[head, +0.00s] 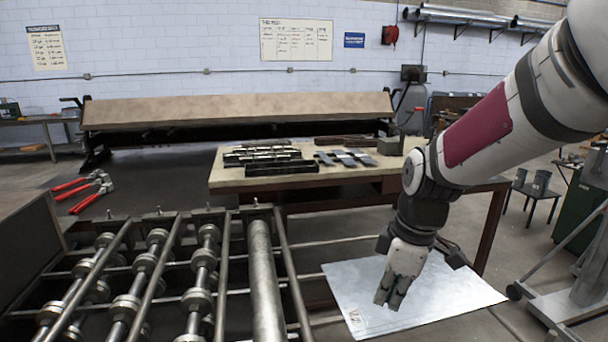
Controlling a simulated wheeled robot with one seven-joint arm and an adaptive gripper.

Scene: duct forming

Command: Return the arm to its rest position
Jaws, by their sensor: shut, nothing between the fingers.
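My arm reaches in from the upper right of the head view and hangs down at the wrist. My gripper (390,291) is shut and empty, with its fingers pointing down. It is in front of a flat sheet of bright metal (445,298), which lies low at the bottom right. I cannot tell whether the fingertips touch the sheet or hover above it. The gripper and wrist hide part of the sheet's upper left area.
A worktable (228,180) with dark metal parts (268,156) stands behind the sheet. A long bending machine (235,108) is by the back wall. Red-handled tools (85,190) lie at left. A green cabinet (580,208) stands at right.

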